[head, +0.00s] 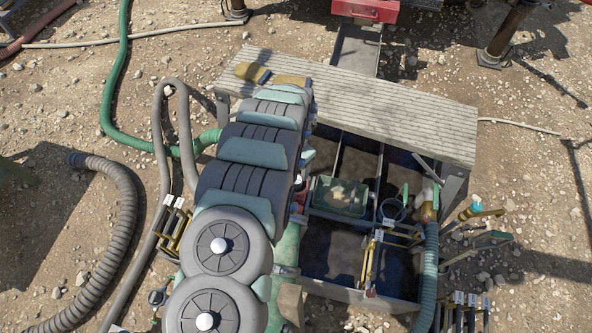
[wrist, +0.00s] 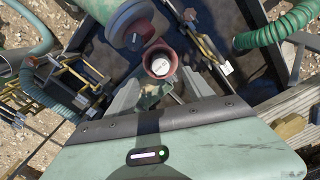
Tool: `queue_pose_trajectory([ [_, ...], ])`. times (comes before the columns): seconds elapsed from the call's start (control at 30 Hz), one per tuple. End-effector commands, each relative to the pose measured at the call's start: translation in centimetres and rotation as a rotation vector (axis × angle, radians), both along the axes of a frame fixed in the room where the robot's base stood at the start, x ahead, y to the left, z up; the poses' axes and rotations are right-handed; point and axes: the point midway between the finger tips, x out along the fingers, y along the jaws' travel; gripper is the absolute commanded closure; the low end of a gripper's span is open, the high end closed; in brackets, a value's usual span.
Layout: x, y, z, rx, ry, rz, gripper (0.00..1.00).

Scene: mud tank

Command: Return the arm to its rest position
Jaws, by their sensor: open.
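My arm crosses the left side of the mud tank (head: 390,302) in the head view, reaching up to the plank shelf (head: 385,105). It hides most of my gripper there. In the wrist view my gripper (wrist: 160,88) has its two grey fingers spread apart, with nothing seen held between them. A reddish cup-like part (wrist: 158,64) with a white round centre shows just beyond the fingers. I cannot tell how far it is from them. A green crate (head: 341,196) with pale lumps sits in the tank, right of my arm.
Yellow-brown pieces (head: 252,72) lie on the shelf's left end, close to my arm. A ribbed teal hose (head: 430,275) runs down the tank's right side. Yellow-handled racks (head: 173,232) stand left of my arm. Grey and green hoses lie on open stony ground at left.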

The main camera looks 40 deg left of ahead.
Motion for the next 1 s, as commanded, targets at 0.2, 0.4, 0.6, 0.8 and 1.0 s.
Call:
queue_pose_trajectory([
  [0.2,-0.1,-0.1,1.0,-0.001,0.001,0.001,0.38],
  [0.4,-0.1,-0.1,1.0,-0.001,0.001,0.001,0.38],
  [0.6,0.0,0.0,1.0,0.0,0.0,0.0,0.38],
  [0.8,0.1,-0.1,1.0,0.001,-0.003,0.0,0.38],
  [1.0,5.3,-0.7,-1.7,0.061,-0.133,-0.004,0.38],
])
